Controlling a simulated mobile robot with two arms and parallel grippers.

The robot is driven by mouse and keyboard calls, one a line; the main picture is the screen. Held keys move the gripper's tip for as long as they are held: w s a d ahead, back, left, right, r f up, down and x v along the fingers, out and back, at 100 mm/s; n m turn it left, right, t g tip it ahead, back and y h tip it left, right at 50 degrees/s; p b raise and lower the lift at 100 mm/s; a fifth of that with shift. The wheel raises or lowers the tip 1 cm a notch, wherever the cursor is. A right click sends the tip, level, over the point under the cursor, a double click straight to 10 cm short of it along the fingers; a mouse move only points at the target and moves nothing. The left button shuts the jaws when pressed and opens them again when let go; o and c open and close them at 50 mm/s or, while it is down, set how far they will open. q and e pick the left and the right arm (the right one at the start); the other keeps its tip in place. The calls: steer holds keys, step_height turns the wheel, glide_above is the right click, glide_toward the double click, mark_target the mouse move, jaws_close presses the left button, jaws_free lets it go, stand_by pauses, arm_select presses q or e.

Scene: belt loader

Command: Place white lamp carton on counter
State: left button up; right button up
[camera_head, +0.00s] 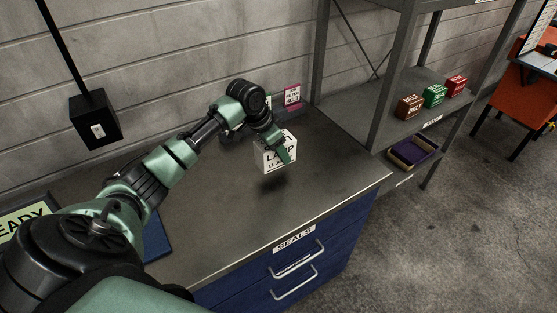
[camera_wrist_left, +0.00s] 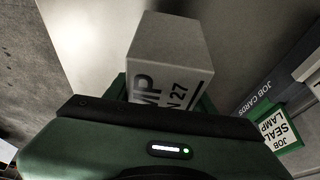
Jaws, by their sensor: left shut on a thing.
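The white lamp carton (camera_head: 271,158) is a small white box with dark lettering. My left gripper (camera_head: 283,148) is shut on it over the counter (camera_head: 222,205). A dark shadow lies on the counter below the carton, so it seems to be held a little above the surface. In the left wrist view the carton (camera_wrist_left: 172,62) sits between the green fingers, with part of its lettering showing. The carton's lower part is hidden there by my gripper body. My right gripper is in neither view.
A pink-red sign card (camera_head: 292,95) stands at the counter's back. A job card (camera_wrist_left: 277,130) and a card box show in the wrist view. A shelf (camera_head: 415,115) at right holds brown, green and red boxes. The counter's front is clear above blue drawers (camera_head: 300,270).

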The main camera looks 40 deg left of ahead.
mark_target(278, 163)
arm_select(q)
steer(key=shift+f, duration=0.35)
steer(key=shift+s+f, duration=0.15)
steer(key=shift+f, duration=0.15)
step_height(278, 163, down, 4)
steer(key=shift+r+p, duration=0.25)
steer(key=shift+p, duration=0.15)
steer(key=shift+f, duration=0.2)
steer(key=o, duration=1.1)
steer(key=shift+f, duration=0.1)
steer(key=o, duration=0.4)
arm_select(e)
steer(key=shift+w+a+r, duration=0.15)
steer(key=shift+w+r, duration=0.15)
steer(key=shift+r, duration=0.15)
